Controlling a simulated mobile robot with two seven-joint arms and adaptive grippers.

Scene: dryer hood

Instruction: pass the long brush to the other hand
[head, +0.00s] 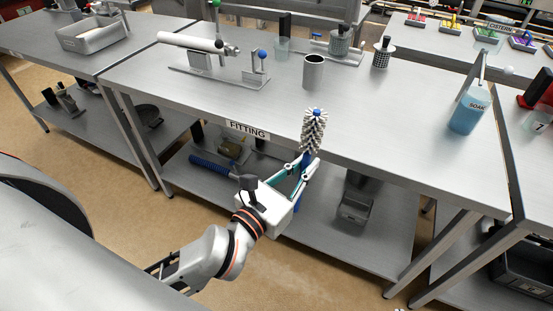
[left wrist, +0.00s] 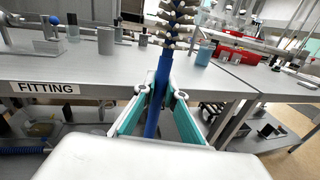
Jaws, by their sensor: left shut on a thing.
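The long brush (head: 314,131) has a blue handle and a head of pale bristles with a blue tip. It stands roughly upright in front of the table's front edge. My left gripper (head: 307,163) is shut on its blue handle, just below the bristles. In the left wrist view the blue handle (left wrist: 158,95) runs between the two fingers of my left gripper (left wrist: 162,93), and the bristles rise out of the top of the picture. My right gripper does not show in either view.
The metal table (head: 395,130) carries a grey cylinder (head: 313,72), a white tube on a stand (head: 195,43) and a soap bottle (head: 470,108). A FITTING label (head: 247,130) marks its front edge. A lower shelf holds a blue hose (head: 212,168) and a grey bin (head: 356,208).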

